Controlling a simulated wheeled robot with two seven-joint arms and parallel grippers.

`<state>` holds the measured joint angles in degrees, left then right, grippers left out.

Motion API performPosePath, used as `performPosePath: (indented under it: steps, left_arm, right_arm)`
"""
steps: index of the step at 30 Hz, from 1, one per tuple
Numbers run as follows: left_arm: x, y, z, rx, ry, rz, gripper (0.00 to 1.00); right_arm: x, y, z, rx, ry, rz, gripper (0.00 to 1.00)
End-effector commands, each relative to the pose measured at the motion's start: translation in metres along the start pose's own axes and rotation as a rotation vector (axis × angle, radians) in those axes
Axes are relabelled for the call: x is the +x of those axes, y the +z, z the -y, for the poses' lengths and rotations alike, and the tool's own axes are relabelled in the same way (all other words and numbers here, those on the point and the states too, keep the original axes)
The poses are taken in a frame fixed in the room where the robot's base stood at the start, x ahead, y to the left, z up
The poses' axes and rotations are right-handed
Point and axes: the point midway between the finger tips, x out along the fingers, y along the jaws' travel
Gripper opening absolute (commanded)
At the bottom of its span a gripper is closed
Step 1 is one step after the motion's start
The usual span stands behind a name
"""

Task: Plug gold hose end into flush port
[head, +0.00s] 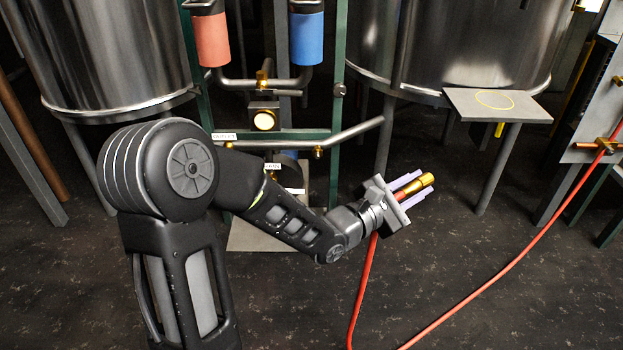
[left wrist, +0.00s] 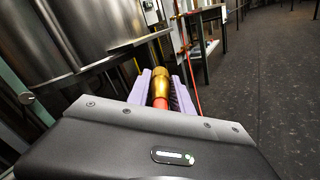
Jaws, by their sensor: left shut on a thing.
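My left gripper (head: 411,189) is shut on the gold hose end (head: 426,180), between its two purple fingers. The gold end sticks out past the fingertips, pointing up and right, in free air right of the pipe rack. In the left wrist view the gold end (left wrist: 160,82) lies between the fingers and points away. The red hose (head: 364,290) hangs down from the gripper. Small brass fittings (head: 318,152) sit on the rack's lower pipes; I cannot tell which one is the flush port. My right gripper is not in view.
Steel tanks stand at the left (head: 110,50) and right (head: 450,40). A small grey table (head: 520,110) with a yellow ring mark stands right of the gripper. Red and blue cylinders (head: 306,40) hang on the green rack. The hose runs to a panel (head: 596,100) at far right.

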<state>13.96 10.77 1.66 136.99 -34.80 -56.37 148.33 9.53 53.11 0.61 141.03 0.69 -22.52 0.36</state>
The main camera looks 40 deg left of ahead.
Motion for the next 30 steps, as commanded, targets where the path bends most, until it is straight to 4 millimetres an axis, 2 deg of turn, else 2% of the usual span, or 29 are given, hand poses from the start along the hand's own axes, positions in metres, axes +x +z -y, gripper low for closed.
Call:
performPosePath:
  steps: [6, 8, 11, 14, 17, 21, 24, 27, 30]
  left_arm:
    - [0.001, -0.005, -0.004, 0.000, 0.016, -0.008, 0.00]
    - [0.003, -0.012, -0.010, 0.000, 0.039, -0.022, 0.00]
    - [0.007, -0.033, -0.027, 0.000, 0.105, -0.062, 0.00]
    - [0.010, -0.065, -0.052, -0.001, 0.208, -0.122, 0.00]
    - [0.007, -0.108, -0.082, -0.001, 0.339, -0.200, 0.00]
    - [-0.009, -0.170, -0.120, 0.001, 0.537, -0.315, 0.00]
    - [-0.026, -0.208, -0.140, 0.002, 0.662, -0.386, 0.00]
    - [-0.040, -0.233, -0.153, 0.002, 0.753, -0.438, 0.00]
    - [-0.050, -0.246, -0.160, 0.001, 0.807, -0.466, 0.00]
  right_arm:
    - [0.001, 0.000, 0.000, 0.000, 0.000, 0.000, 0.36]
    - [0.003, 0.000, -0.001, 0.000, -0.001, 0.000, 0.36]
    - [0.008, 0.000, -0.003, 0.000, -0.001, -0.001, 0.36]
    - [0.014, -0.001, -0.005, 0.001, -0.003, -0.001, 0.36]
    - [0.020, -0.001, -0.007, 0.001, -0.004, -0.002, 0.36]
    - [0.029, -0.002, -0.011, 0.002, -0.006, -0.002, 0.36]
    - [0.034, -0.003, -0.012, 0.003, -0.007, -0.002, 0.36]
    - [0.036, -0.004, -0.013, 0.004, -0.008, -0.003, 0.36]
    - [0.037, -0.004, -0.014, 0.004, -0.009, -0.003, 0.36]
